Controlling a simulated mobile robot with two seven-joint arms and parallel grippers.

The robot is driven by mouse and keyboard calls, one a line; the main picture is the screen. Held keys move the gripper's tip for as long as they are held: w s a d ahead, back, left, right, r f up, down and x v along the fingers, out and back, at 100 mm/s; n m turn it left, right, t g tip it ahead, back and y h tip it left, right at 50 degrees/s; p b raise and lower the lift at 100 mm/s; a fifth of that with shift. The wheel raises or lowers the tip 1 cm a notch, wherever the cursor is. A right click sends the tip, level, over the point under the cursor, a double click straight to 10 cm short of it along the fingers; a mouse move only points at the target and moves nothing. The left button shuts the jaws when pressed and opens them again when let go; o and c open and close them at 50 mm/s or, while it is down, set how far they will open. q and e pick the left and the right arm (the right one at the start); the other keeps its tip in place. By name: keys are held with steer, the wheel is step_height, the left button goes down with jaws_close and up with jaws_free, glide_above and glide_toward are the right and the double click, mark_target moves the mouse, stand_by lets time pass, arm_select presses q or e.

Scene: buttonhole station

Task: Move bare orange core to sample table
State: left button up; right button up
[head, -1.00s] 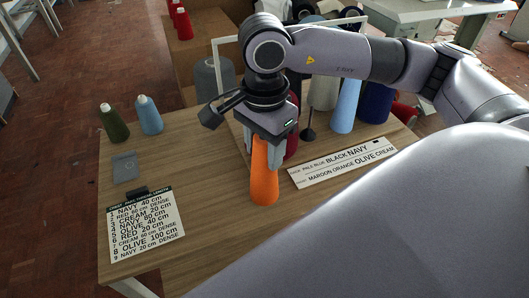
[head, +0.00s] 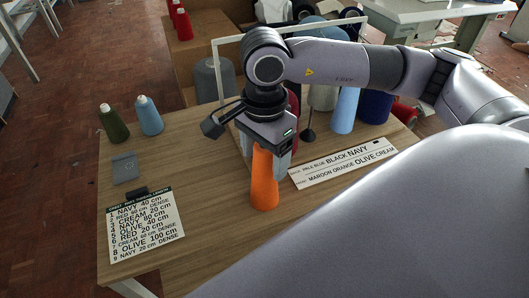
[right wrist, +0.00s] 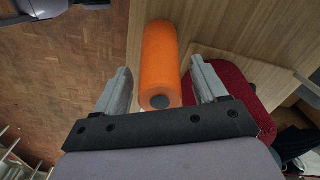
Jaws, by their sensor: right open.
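The orange core (head: 264,187) is a plain orange cone, upright on the wooden table, in front of the label strip. In the right wrist view the orange core (right wrist: 160,60) has its dark narrow end towards me. My right gripper (head: 268,158) points down over its upper part. In the right wrist view my right gripper (right wrist: 161,88) is open, one finger each side of the core's narrow end, with visible gaps. I cannot tell which surface is the sample table. My left gripper is not in view.
The wooden table (head: 215,225) holds a printed list (head: 145,227), a grey pad (head: 125,168), green (head: 113,124) and light-blue (head: 149,117) cones at left. A label strip (head: 343,164), a pale frame and several cones stand behind. Bare wood surrounds the core's front.

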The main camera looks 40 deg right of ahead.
step_height(320, 180, up, 12)
steer(key=shift+r, duration=0.1)
stand_by(0.7)
